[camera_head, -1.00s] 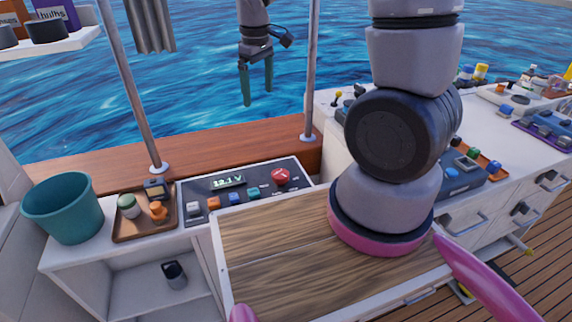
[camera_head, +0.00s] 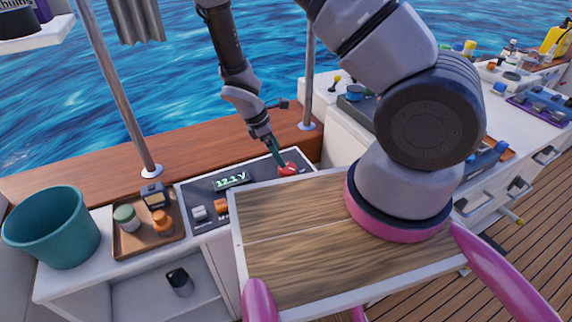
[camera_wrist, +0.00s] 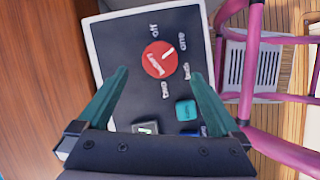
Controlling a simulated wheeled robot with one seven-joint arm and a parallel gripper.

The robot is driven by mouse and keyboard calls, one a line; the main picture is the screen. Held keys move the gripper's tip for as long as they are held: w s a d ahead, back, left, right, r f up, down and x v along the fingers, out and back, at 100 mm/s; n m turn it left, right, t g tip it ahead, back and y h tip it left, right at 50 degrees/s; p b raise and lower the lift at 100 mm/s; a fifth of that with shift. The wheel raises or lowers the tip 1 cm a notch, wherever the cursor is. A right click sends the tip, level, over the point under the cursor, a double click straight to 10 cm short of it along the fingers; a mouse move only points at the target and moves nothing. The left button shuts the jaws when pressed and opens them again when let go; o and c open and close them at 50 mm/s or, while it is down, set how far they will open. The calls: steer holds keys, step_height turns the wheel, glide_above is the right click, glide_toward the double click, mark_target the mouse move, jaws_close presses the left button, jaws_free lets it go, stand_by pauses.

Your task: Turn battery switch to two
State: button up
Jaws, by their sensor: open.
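The battery switch is a round red knob (camera_head: 288,168) at the right end of the dark panel (camera_head: 203,190). In the wrist view the knob (camera_wrist: 154,66) shows a white mark pointing toward the label "one". "off", "both" and "two" are printed around it, "two" on the side nearer my gripper's palm. My gripper (camera_head: 278,154) is open, its green fingers pointing down at the knob. In the wrist view the fingers (camera_wrist: 160,76) lie to either side of the knob, apart from it. I cannot tell how far above the panel the tips are.
The panel also has a voltage display (camera_head: 231,181) and several small coloured switches, such as a teal one (camera_wrist: 187,110). A brown tray (camera_head: 135,241) with small items and a teal bucket (camera_head: 50,228) stand at left. A metal post (camera_head: 309,90) rises behind the panel.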

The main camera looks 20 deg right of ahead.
mark_target(287, 171)
steer(key=x, duration=0.6)
steer(key=shift+d+f, duration=0.15)
steer(key=shift+f, duration=0.25)
steer(key=c, duration=1.3)
